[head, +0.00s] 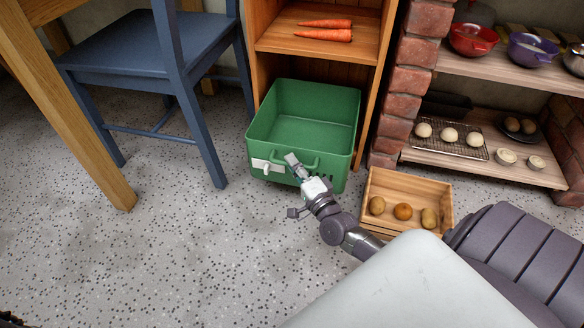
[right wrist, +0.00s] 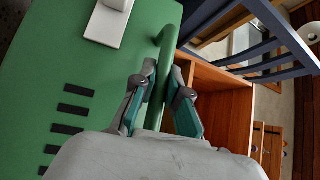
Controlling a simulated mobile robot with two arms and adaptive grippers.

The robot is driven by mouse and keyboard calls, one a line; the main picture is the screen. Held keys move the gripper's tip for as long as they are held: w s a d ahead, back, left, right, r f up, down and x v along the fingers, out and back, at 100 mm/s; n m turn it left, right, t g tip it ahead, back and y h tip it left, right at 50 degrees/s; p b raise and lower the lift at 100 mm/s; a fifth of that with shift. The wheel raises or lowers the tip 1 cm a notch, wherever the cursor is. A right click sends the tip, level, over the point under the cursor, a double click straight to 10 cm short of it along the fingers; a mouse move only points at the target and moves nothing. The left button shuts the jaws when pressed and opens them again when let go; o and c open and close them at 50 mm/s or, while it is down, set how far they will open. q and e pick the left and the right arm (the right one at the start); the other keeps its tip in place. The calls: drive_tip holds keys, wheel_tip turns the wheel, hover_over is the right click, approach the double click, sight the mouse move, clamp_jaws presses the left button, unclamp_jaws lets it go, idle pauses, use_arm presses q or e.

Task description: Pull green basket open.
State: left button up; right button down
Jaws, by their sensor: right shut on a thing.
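The green basket (head: 305,134) sits on the floor at the bottom of the wooden shelf unit and sticks out in front of it. It is empty. Its handle (head: 312,165) is on the front wall, beside a white label plate (head: 261,165). My right gripper (head: 293,166) is at the front wall, shut on the handle. In the right wrist view, the fingers (right wrist: 160,88) are on both sides of the green handle (right wrist: 166,45), with the basket's slotted front (right wrist: 60,75) at left. My left gripper is not in view.
The shelf unit (head: 258,15) holds carrots (head: 325,34) on its upper board. A blue chair (head: 140,50) and a table leg (head: 75,110) stand at left. A crate of potatoes (head: 385,222) is right of the basket, by the brick plinth (head: 398,100). The floor in front is free.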

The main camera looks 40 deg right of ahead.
drive_tip(key=c, duration=1.2)
unclamp_jaws()
drive_tip(key=shift+s, duration=0.1)
drive_tip(key=shift+s+f, duration=0.1)
drive_tip(key=shift+s, duration=0.15)
drive_tip(key=s, duration=0.3)
drive_tip(key=s+f, duration=0.1)
drive_tip(key=s, duration=0.3)
drive_tip(key=s+a, duration=0.1)
drive_tip(key=s, duration=0.3)
drive_tip(key=shift+s+f, duration=0.15)
drive_tip(key=shift+f, duration=0.05)
drive_tip(key=shift+r, duration=0.1)
